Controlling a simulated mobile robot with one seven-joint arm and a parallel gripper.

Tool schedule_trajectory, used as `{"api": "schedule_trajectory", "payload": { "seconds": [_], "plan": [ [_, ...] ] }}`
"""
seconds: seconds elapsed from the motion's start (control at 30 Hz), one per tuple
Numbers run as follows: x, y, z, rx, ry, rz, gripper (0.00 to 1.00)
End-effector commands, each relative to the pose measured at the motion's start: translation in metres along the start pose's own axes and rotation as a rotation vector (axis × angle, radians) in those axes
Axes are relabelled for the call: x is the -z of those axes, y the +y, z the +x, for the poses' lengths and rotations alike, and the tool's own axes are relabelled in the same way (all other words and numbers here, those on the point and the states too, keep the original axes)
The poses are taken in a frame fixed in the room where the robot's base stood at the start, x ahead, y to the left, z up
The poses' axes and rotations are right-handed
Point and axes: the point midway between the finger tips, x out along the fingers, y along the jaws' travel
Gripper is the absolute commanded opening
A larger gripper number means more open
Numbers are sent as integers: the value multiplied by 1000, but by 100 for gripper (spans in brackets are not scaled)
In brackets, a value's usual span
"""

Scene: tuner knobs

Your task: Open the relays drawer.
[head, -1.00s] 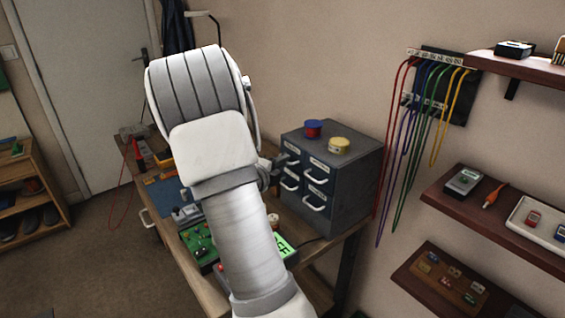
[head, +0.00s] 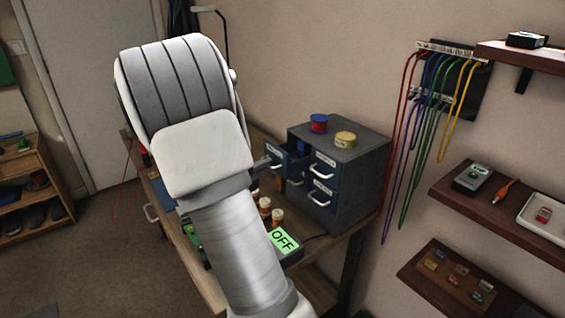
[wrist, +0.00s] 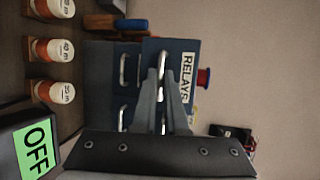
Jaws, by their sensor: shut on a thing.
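The relays drawer (wrist: 183,58), blue with a white RELAYS label, faces me in the wrist view. Its metal handle (wrist: 161,66) lies between the fingertips of my gripper (wrist: 162,92), which is shut on it. In the head view the drawer (head: 291,158) is the upper left one of the dark grey cabinet (head: 365,165), and it stands pulled out with its open top showing. My gripper shows there only in part, because my arm hides most of it.
Red (head: 319,123) and yellow (head: 345,140) round pieces sit on the cabinet. Several orange-and-white jars (wrist: 55,48) and a green OFF display (head: 283,241) are on the bench nearby. Coloured cables (head: 431,120) hang on the wall at the right.

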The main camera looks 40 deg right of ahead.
Motion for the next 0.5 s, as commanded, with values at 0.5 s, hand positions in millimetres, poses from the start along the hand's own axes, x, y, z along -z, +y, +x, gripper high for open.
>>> {"api": "schedule_trajectory", "payload": {
  "seconds": [0.5],
  "plan": [
    [-17, 9, -40, 0, -1, -1, 0]
  ]
}}
